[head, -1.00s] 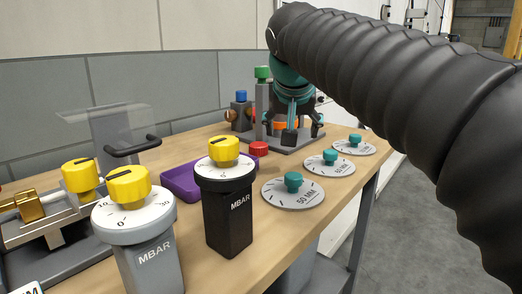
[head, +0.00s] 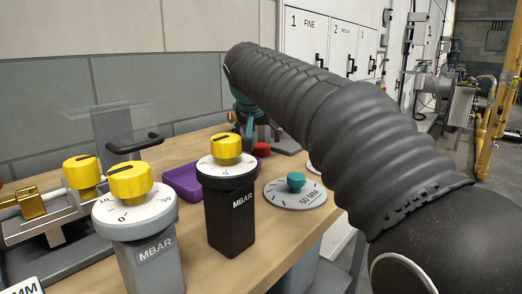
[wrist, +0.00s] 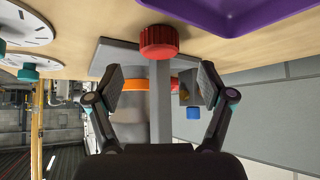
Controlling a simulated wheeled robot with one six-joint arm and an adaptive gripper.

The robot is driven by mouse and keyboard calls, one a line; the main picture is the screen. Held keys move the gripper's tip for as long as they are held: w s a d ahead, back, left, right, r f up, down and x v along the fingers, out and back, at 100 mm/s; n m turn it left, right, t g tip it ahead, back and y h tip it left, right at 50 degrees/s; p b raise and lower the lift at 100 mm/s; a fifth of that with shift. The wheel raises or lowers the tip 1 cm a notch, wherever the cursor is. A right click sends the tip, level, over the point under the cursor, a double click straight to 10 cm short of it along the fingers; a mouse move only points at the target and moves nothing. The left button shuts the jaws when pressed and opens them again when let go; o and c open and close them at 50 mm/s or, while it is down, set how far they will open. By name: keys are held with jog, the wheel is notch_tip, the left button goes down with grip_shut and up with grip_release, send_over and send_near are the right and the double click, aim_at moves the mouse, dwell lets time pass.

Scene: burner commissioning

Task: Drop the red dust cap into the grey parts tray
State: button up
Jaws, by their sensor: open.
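The red cap (wrist: 159,42) also shows in the wrist view, at top centre. My gripper (wrist: 162,80) is open and empty, its two fingers spread either side of a grey post, with the cap beyond the fingertips and not touched. I see no clear grey tray.
A black post (head: 230,220) and a grey post (head: 150,262) with yellow-knobbed MBAR dials stand at the front. A white dial disc with a teal knob (head: 296,182) lies to their right. A clear panel (head: 112,125) stands at the left.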

aim_at(261, 145)
jog(key=shift+x, duration=2.65)
jog(key=shift+r, duration=0.1)
jog(key=c, duration=1.1)
